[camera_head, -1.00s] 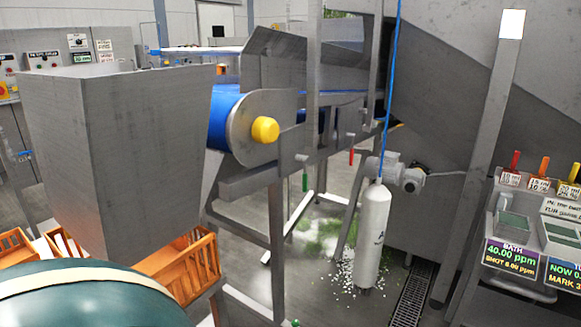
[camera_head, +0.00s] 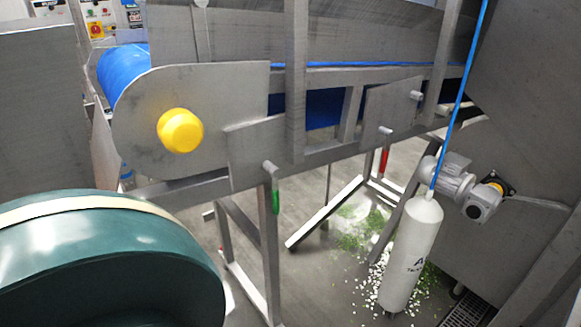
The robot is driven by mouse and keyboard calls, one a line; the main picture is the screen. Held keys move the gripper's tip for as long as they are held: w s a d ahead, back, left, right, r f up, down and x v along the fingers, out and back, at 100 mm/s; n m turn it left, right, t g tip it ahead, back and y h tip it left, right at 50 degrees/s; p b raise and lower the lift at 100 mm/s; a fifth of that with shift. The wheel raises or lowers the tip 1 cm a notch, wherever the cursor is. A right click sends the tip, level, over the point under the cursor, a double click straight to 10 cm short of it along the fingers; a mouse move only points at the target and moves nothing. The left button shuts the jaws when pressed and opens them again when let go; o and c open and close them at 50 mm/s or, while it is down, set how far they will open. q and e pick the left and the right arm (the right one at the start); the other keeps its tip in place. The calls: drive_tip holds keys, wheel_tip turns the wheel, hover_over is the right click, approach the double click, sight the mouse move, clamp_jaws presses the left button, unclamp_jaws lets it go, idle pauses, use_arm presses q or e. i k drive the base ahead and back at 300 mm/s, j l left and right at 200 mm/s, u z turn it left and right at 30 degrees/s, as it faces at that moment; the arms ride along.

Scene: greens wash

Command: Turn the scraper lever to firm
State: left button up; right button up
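Two levers hang from the conveyor's side frame. One has a green grip (camera_head: 275,196) and hangs straight down from a pivot on a grey side plate (camera_head: 255,158). The other has a red grip (camera_head: 384,163) and hangs down farther along, to the right. No firm or soft marking is readable at either, so I cannot tell from labels which is the scraper lever. Neither of my grippers shows in the view, and nothing touches the levers.
The conveyor's blue belt (camera_head: 122,72) ends at a yellow roller cap (camera_head: 180,130). A white cylinder (camera_head: 411,250) hangs on a blue line at the right, near a motor (camera_head: 455,182). Green and white scraps (camera_head: 362,232) litter the floor. A teal rounded shape hides the lower left.

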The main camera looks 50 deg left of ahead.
sight(270, 168)
drive_tip(key=i+u, duration=0.45)
drive_tip(key=i, duration=0.15)
drive_tip(key=i+l+u, duration=0.25)
drive_tip(key=i+u, duration=0.35)
drive_tip(key=u, duration=1.65)
